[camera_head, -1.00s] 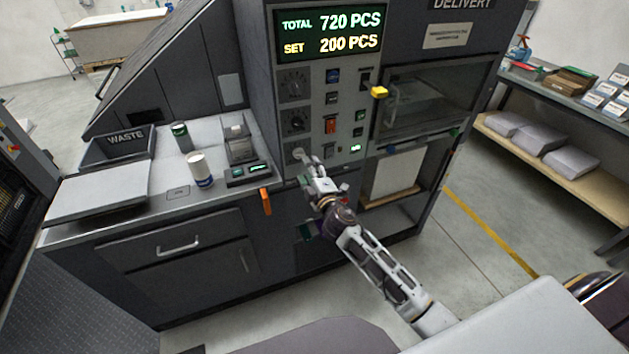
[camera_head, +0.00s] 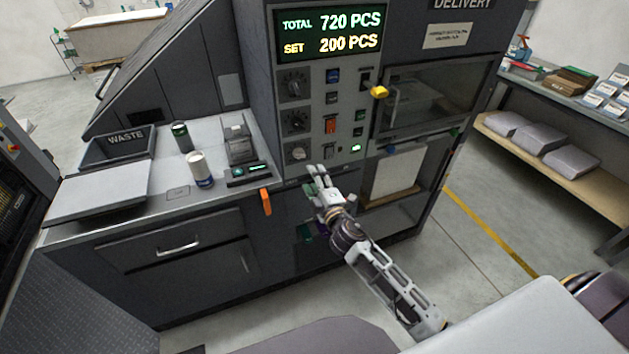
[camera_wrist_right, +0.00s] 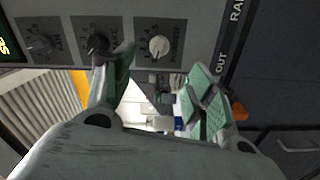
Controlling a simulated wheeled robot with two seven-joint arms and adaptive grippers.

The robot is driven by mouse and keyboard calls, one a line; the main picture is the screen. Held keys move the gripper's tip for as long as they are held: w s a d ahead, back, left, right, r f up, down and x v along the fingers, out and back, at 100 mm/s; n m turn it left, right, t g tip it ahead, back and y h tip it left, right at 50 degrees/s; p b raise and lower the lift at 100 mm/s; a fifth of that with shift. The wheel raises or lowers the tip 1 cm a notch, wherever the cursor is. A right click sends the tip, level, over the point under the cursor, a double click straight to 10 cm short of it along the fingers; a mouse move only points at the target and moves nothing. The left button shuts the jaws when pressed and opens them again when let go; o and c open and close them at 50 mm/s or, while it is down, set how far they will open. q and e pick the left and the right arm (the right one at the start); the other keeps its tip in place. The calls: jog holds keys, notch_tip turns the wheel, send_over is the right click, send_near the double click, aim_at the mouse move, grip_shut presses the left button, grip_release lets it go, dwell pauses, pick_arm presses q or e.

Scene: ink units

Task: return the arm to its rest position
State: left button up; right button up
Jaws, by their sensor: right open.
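My right gripper (camera_head: 318,172) is in front of the machine's control panel (camera_head: 322,115), just below the lowest knob (camera_head: 298,153). Its fingers are apart and nothing is between them. In the right wrist view the gripper (camera_wrist_right: 155,85) shows two spread fingers with green pads, with the panel and a pale knob (camera_wrist_right: 159,46) beyond them. The gripper appears clear of the panel. The right arm (camera_head: 390,285) reaches in from the lower right of the head view. My left gripper is not seen.
An orange handle (camera_head: 265,201) and a yellow knob (camera_head: 379,92) stick out from the machine. Floor (camera_head: 480,240) is free at right.

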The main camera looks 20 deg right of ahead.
dwell(0.4)
jog(key=s+d+f+m+g, duration=0.1)
jog(key=d+f+m+g, duration=0.15)
jog(key=f, duration=0.95)
jog(key=s+d+f+m+g, duration=0.1)
jog(key=s+f+m+g, duration=0.15)
jog(key=f, duration=0.95)
jog(key=s+d+f+m+g, duration=0.2)
jog(key=s+f, duration=0.3)
jog(key=f, duration=0.4)
jog(key=s+d+f+m+g, duration=0.2)
jog(key=s+f, duration=0.3)
jog(key=f, duration=0.5)
jog(key=s+d+f+m+g+h, duration=0.1)
jog(key=s+f+m+g, duration=0.1)
jog(key=s+f, duration=0.75)
jog(key=s+d+f+m+g, duration=0.1)
jog(key=s+f+g, duration=0.35)
jog(key=s, duration=0.75)
jog(key=s+a+f, duration=0.2)
jog(key=s+f, duration=0.1)
jog(key=s, duration=0.6)
jog(key=s+a+f+m+g, duration=0.1)
jog(key=s+a+f, duration=0.2)
jog(key=s, duration=0.7)
jog(key=shift+f, duration=0.4)
